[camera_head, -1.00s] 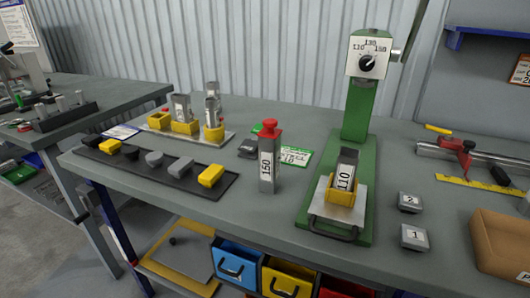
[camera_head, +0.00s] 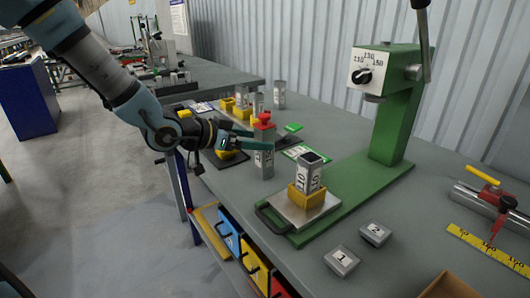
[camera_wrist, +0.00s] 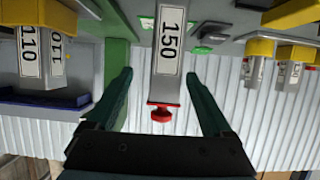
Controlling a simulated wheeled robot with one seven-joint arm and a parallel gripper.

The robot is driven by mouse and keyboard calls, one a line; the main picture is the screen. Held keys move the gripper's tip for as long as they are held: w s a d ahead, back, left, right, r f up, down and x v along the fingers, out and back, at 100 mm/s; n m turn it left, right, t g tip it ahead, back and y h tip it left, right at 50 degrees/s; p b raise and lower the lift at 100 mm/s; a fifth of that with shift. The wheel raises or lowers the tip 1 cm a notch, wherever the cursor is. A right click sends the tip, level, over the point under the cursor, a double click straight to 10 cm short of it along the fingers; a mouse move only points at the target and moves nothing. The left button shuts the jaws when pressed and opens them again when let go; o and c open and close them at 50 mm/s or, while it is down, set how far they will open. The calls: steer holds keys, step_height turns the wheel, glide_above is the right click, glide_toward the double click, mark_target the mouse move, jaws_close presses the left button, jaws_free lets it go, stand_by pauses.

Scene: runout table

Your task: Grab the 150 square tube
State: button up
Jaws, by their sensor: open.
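The 150 square tube (camera_head: 264,162) stands upright on the grey table, a grey metal post with a red knob on top. In the wrist view the tube (camera_wrist: 171,45) appears inverted, its 150 label facing me and its red knob (camera_wrist: 160,112) towards my palm. My gripper (camera_head: 258,140) is open, near the tube's upper part. In the wrist view my gripper's fingers (camera_wrist: 158,76) show on either side of the tube, with visible gaps on both sides. I cannot tell how far the tube reaches between them in depth.
A green press (camera_head: 392,125) with a dial stands to the right. A tube (camera_head: 309,172) sits in a yellow holder on its plate; its label reads 110 in the wrist view. Several other tubes and yellow holders stand behind. Blocks 1 (camera_head: 341,260) and 2 (camera_head: 375,234) lie in front.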

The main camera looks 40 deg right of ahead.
steer(key=shift+x, duration=1.2)
steer(key=shift+w+d+f+p, duration=0.1)
steer(key=shift+d+f+p, duration=0.3)
steer(key=shift+d+f, duration=0.55)
steer(key=shift+w+d+f+p, duration=0.15)
steer(key=shift+d+f+p, duration=0.35)
steer(key=shift+d, duration=0.65)
steer(key=shift+f, duration=0.1)
steer(key=shift+c, duration=0.3)
jaws_close()
